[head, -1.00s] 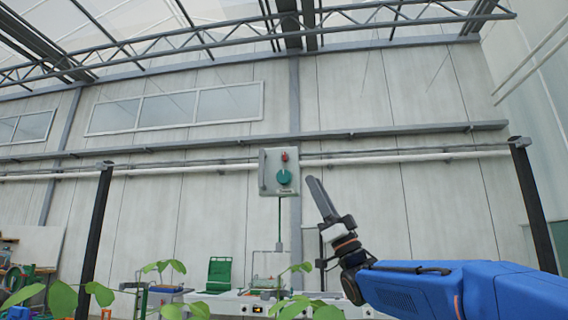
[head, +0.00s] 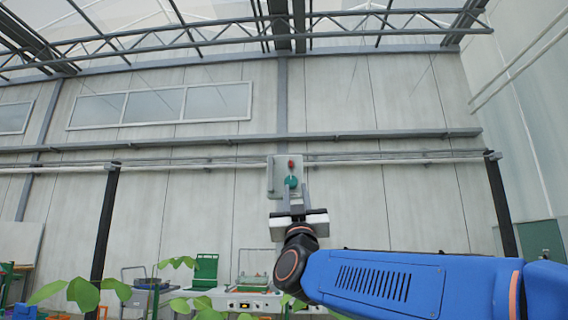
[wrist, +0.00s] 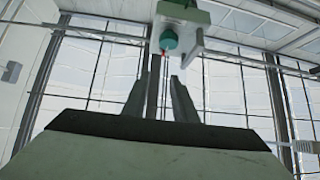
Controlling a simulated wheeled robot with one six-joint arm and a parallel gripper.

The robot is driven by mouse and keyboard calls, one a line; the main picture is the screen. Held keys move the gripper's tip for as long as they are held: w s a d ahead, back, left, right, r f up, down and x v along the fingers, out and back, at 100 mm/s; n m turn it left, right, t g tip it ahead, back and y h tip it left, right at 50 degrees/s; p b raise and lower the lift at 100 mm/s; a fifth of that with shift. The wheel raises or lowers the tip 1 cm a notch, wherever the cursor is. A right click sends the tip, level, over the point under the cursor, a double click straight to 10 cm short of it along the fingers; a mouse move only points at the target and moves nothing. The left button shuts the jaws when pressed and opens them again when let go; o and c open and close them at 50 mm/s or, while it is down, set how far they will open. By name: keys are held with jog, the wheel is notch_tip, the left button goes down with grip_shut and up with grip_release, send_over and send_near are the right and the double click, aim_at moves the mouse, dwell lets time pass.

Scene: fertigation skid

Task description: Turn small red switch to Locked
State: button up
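A pale grey control box (head: 275,176) hangs at the wall rail in the head view. A small red switch (head: 291,164) sits near its top, with a larger green round knob (head: 292,182) below it. My gripper (head: 293,193) is just below and in front of the knob, fingers pointing up, apart and empty. In the wrist view my gripper (wrist: 161,78) shows a clear gap between its fingers. The green knob (wrist: 168,40) and box (wrist: 188,14) lie beyond the fingertips. A small red bit shows beside the knob there. The switch's setting and label are too small to read.
A horizontal rail (head: 390,158) runs along the panelled wall behind the box, between dark posts (head: 103,240) and (head: 501,200). A white bench (head: 250,301) with equipment and green leaves (head: 84,293) are below. The space around the box is clear.

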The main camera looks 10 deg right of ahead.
aim_at(291, 161)
jog(key=shift+n, duration=0.3)
jog(key=x, duration=1.6)
jog(key=shift+w+a+r, duration=0.15)
jog(key=shift+w+a, duration=0.1)
jog(key=shift+w, duration=0.2)
jog(key=shift+c, duration=0.5)
grip_shut()
